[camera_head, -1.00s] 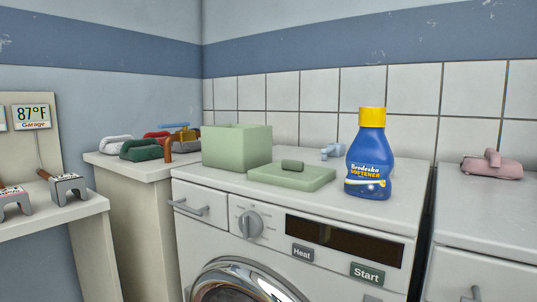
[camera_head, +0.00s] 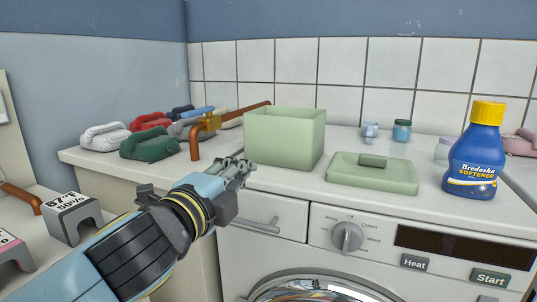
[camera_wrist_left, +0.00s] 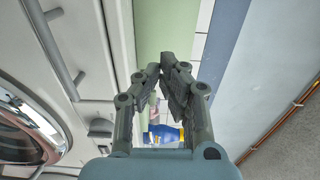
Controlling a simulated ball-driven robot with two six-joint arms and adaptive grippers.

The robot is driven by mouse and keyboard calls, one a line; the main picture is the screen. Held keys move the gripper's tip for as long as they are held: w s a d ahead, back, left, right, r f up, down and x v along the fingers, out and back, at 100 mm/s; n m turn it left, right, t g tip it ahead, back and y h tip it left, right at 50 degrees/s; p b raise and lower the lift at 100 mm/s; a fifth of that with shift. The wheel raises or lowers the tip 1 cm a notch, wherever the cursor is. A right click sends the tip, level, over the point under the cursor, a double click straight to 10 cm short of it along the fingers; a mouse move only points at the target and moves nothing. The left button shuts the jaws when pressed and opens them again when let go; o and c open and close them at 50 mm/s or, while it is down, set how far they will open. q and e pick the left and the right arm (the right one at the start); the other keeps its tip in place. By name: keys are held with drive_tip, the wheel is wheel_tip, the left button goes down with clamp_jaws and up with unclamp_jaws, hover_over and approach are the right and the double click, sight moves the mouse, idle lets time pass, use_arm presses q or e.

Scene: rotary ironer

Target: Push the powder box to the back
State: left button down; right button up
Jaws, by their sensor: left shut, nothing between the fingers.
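The powder box is a pale green open-topped box (camera_head: 284,140) on top of the washing machine, near its left edge. Its green lid with a handle (camera_head: 372,173) lies flat to the right of it. My left gripper (camera_head: 243,167) is shut and empty, just in front and left of the box's lower left corner. In the left wrist view the closed fingers (camera_wrist_left: 161,67) point at the green box wall (camera_wrist_left: 165,28); whether they touch it I cannot tell. My right gripper is not in view.
A blue softener bottle (camera_head: 474,150) with a yellow cap stands at the right. Small jars (camera_head: 402,131) stand at the back near the tiled wall. A copper pipe (camera_head: 195,142) and folded cloths (camera_head: 148,145) are on the left counter.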

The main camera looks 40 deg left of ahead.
sight(274, 147)
use_arm(q)
drive_tip(key=p+x, duration=0.1)
drive_tip(key=x, duration=1)
drive_tip(key=shift+w+a, duration=0.15)
drive_tip(key=shift+w, duration=0.05)
drive_tip(key=shift+w+a, duration=0.15)
drive_tip(key=shift+w, duration=0.5)
drive_tip(key=shift+w, duration=0.1)
